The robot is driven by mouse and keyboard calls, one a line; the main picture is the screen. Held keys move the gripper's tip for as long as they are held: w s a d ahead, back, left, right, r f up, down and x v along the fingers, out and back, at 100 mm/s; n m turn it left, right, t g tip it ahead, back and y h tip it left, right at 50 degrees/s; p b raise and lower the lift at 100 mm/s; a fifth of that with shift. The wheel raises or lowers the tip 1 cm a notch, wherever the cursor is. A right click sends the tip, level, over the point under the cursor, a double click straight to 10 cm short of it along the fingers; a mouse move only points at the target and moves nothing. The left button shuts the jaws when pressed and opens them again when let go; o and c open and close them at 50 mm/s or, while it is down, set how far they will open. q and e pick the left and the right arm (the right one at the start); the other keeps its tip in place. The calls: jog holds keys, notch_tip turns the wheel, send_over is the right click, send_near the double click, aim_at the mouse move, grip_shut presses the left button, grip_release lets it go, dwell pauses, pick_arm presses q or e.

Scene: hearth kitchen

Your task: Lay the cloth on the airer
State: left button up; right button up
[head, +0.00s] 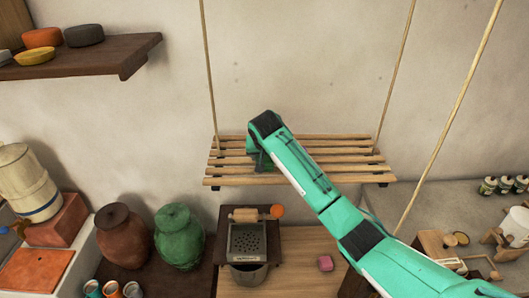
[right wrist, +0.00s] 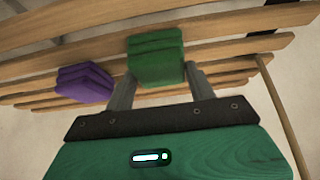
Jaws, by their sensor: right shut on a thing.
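The airer (head: 345,171) is a hanging rack of pale wooden slats on ropes; its slats (right wrist: 225,50) also fill the upper right wrist view. My right gripper (head: 259,158) is at the airer's left part, mostly hidden behind my teal wrist in the head view. In the right wrist view my right gripper (right wrist: 160,76) is shut on a folded green cloth (right wrist: 155,58), which overlaps the slats. I cannot tell whether the cloth touches them. A folded purple cloth (right wrist: 84,84) is at the slats beside it. My left gripper is out of view.
Ropes (head: 210,80) hold the airer at its ends. Below stand a brown jar (head: 123,236), a green jar (head: 179,238) and a grater (head: 247,240). A dark shelf (head: 90,59) juts from the wall at upper left. The airer's right part looks bare.

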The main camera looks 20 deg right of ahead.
jog(key=shift+f, duration=0.1)
jog(key=o, duration=0.9)
jog(key=shift+s+a+r+b, duration=0.1)
jog(key=shift+s+r+b, duration=0.05)
jog(key=shift+r+b, duration=0.25)
jog(key=b+v, duration=0.5)
jog(key=v, duration=0.6)
jog(key=shift+s+r, duration=0.1)
jog(key=shift+r, duration=0.1)
